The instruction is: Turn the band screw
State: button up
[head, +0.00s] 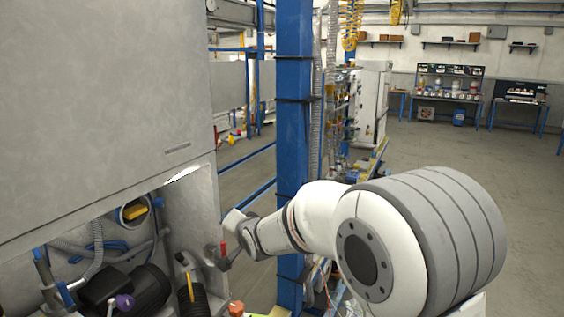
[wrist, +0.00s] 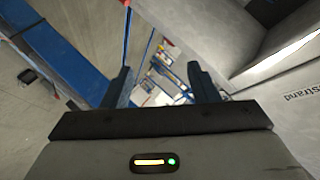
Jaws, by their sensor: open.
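My gripper (head: 228,242) is at the right edge of the open bay in the grey cabinet (head: 110,90) in the head view. In the wrist view its two dark fingers (wrist: 160,84) stand wide apart with nothing between them. I cannot make out the band screw for certain. A round metal ring (head: 122,214) with a yellow piece (head: 136,212) sits in the bay, left of my gripper and apart from it. A small red part (head: 223,247) shows close to the fingers; I cannot tell if they touch.
The bay holds grey hoses (head: 96,262), a black ribbed hose (head: 194,300), a purple knob (head: 124,302) and a yellow handle (head: 190,287). A blue post (head: 294,110) stands just behind my arm. Open floor (head: 470,150) lies to the right.

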jog(key=s+d+n+g+h, duration=0.1)
jog(key=s+d+h, duration=0.15)
jog(key=d, duration=0.35)
jog(key=s+d+g+h, duration=0.1)
jog(key=s+d, duration=0.2)
jog(key=d, duration=0.2)
jog(key=s+d+f+n+g, duration=0.1)
jog(key=s+d+g, duration=0.1)
jog(key=s+d, duration=0.3)
jog(key=s+d+f+n+g+h, duration=0.1)
jog(key=s+d, duration=0.4)
jog(key=s, duration=0.8)
jog(key=s+d+f+n+g+h, duration=0.1)
jog(key=s+d+g, duration=0.2)
jog(key=s+d, duration=0.3)
jog(key=s, duration=0.3)
jog(key=shift+s+f+n+g, duration=0.25)
jog(key=shift+f+n+g, duration=0.05)
jog(key=shift+g, duration=0.1)
jog(key=shift+h, duration=0.25)
jog(key=shift+c, duration=0.2)
